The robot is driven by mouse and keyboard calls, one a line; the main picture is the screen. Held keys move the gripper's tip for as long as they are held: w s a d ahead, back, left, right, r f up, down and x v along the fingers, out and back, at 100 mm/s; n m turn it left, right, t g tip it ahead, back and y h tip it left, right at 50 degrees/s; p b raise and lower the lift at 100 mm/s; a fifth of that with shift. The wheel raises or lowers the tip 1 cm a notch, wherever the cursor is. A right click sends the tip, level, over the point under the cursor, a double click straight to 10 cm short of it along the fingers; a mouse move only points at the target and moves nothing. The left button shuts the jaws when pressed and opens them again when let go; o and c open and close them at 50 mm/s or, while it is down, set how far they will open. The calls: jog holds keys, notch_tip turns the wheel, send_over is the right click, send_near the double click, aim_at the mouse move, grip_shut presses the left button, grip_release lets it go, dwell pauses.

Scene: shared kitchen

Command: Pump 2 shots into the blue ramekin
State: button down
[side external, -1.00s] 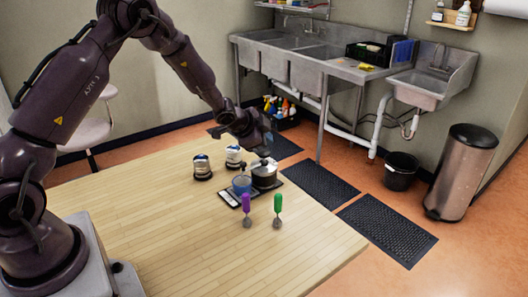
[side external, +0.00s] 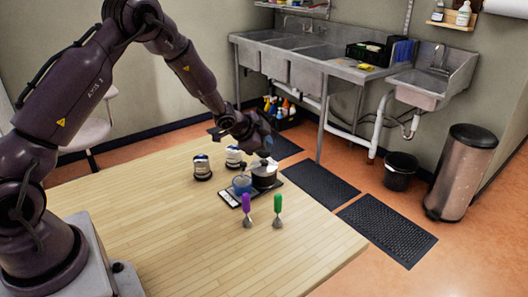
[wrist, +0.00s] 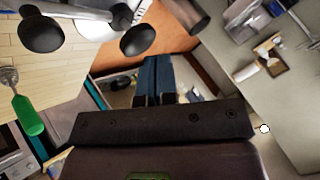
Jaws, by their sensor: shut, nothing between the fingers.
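My gripper (side external: 264,148) is just above this container, shut and empty. Whether it touches the pump top is hard to tell. In the wrist view, its blue fingers (wrist: 152,82) are together, with no object between them. The ramekin is not clearly visible in the wrist view.
Two dark-and-white jars, one nearer (side external: 202,170) and one farther (side external: 233,158), stand left of the tray. A purple-handled tool (side external: 247,207) and a green-handled tool (side external: 277,208) stand in front of it. The front of the table (side external: 190,255) is clear.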

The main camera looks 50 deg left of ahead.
aim_at(264, 153)
jog(key=shift+f, duration=1.2)
dwell(0.7)
jog(key=shift+r, duration=1.65)
notch_tip(264, 153, up, 6)
dwell(2.3)
jog(key=shift+f, duration=3)
